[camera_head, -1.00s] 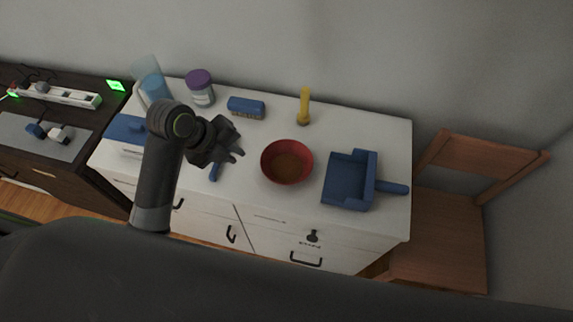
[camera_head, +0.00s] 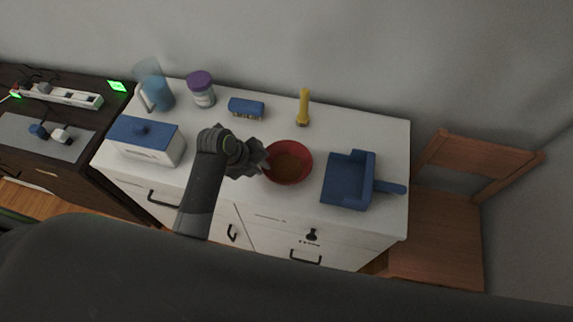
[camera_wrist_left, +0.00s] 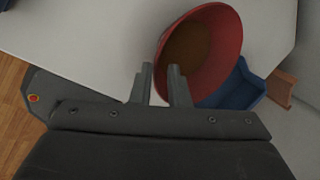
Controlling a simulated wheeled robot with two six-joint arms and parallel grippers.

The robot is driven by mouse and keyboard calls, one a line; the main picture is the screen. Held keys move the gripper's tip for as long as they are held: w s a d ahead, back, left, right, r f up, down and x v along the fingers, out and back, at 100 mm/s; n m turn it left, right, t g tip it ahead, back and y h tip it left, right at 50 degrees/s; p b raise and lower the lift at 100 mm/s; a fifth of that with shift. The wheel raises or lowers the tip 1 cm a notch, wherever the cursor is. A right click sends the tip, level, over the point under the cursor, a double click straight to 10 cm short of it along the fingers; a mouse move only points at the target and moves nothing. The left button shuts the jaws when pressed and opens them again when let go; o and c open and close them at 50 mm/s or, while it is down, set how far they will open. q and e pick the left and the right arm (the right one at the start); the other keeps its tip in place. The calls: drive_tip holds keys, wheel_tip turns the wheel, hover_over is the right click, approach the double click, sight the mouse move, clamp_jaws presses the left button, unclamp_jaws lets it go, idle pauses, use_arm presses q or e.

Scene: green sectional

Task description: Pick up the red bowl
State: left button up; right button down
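The red bowl (camera_head: 298,176) stands upright on the white cabinet top, right of my left gripper (camera_head: 263,160) in the head view. In the left wrist view my left gripper (camera_wrist_left: 160,72) has its two fingers apart with a narrow gap. The near-left rim of the bowl (camera_wrist_left: 229,55) shows between and behind the fingertips, with the right finger overlapping the bowl and the left finger outside it. I cannot tell whether either finger touches the rim. My right gripper is not in view.
A blue dustpan-like tray (camera_head: 347,182) is close right of the bowl. A yellow flashlight (camera_head: 303,108), blue box (camera_head: 246,108), purple-lidded jar (camera_head: 201,90) and pitcher (camera_head: 155,92) stand behind. A blue-lidded white container (camera_head: 150,150) is left. A wooden chair (camera_head: 440,225) is right.

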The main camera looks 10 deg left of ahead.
sight(267, 172)
use_arm(q)
drive_tip(key=shift+p+x, duration=0.7)
drive_tip(key=shift+x, duration=1.85)
drive_tip(key=shift+s, duration=0.2)
clamp_jaws()
